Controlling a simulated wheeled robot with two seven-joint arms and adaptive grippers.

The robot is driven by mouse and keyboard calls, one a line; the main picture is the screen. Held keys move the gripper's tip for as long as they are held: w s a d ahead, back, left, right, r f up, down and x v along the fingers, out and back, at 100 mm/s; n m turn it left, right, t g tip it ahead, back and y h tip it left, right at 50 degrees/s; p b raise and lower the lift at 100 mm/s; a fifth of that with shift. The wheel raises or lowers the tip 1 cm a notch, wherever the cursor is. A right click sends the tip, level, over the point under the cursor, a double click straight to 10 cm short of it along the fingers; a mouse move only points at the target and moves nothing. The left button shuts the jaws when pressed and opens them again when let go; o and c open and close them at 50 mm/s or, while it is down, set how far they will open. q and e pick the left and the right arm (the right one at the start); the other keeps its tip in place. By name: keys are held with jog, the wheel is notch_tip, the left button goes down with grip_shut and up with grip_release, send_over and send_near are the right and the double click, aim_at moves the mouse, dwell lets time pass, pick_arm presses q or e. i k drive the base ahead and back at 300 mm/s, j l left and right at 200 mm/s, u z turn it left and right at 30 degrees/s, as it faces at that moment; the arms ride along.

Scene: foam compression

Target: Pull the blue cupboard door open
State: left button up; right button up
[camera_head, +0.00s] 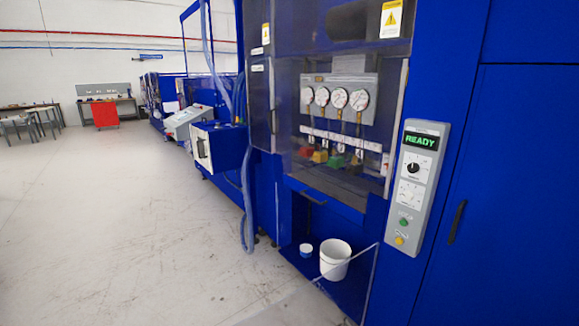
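The blue cupboard door (510,200) fills the right side of the view. It is a tall flat panel and looks shut, with a thin seam along its left edge and top. A dark upright handle (456,221) sits near its left edge. Neither of my grippers is in view.
A grey control panel (416,186) with a green READY display is left of the door. Several gauges (339,98) sit behind a clear window. A white bucket (335,259) and a small white tub (306,250) stand in a low open bay. Floor (130,230) at left is clear.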

aim_at(505, 251)
jog(key=z, duration=1.6)
